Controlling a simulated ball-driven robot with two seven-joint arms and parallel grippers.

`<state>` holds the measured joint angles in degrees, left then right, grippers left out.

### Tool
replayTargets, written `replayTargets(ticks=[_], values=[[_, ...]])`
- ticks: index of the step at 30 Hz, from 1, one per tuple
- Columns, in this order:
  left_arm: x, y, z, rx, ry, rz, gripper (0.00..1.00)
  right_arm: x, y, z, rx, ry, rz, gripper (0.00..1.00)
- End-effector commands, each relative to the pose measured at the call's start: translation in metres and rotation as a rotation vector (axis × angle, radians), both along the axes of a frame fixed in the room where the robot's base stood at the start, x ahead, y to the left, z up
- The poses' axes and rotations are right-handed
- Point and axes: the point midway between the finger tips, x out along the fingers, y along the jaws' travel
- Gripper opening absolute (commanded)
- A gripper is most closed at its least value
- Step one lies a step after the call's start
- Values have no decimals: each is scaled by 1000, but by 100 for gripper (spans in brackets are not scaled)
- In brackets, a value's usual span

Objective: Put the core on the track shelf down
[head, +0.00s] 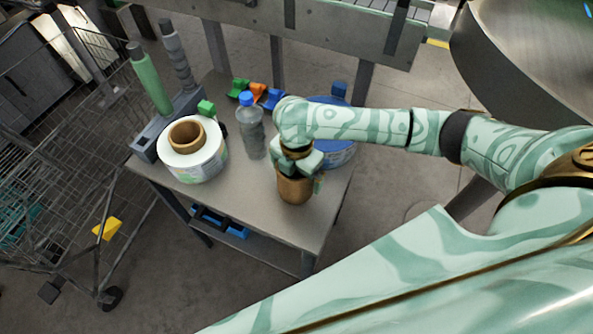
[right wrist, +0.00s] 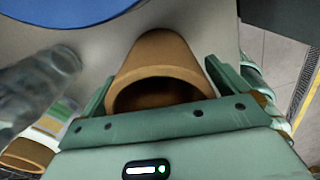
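A brown cardboard core (head: 295,188) is upright or nearly so over the right front part of the grey table (head: 240,205). I cannot tell whether its lower end touches the tabletop. My right gripper (head: 297,160) comes down over its upper end. In the right wrist view the core (right wrist: 158,55) sits between the two fingers (right wrist: 160,80), which lie close along its sides and appear shut on it. Its open end faces the camera. My left gripper is not in view. I cannot make out a track shelf for certain.
A white label reel (head: 195,165) with a brown core stands at the table's left. A clear bottle (head: 251,132) with a blue cap stands mid-table. A blue reel (head: 338,153) is behind my gripper. Small coloured pieces (head: 257,93) lie at the back. A wire cart (head: 70,160) stands left.

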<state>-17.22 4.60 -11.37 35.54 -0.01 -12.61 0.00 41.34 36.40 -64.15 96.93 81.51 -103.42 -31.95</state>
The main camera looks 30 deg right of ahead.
Motion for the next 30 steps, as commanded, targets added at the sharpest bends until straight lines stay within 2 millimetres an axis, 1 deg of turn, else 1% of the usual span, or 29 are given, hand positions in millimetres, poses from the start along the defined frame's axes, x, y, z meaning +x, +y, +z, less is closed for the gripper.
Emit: replayTargets(ticks=[3, 5, 8, 12, 15, 19, 21, 24, 30], values=[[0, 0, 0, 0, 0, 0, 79, 0, 0, 2, 0, -1, 0, 100], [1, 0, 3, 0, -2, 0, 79, 0, 0, 8, 0, -2, 1, 100], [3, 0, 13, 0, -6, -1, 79, 1, 0, 27, 0, -4, 1, 100], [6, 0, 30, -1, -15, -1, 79, 1, 0, 63, 0, -6, 1, 100], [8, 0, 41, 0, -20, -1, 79, 0, 0, 86, 0, -4, 1, 100], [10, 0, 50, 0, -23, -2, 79, 0, 0, 109, 0, -3, 0, 100], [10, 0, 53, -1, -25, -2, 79, 0, 0, 117, 0, -2, 0, 100], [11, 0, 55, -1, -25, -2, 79, 0, 0, 122, 0, 0, 1, 100], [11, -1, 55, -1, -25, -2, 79, 0, 1, 123, 0, 1, 0, 100]])
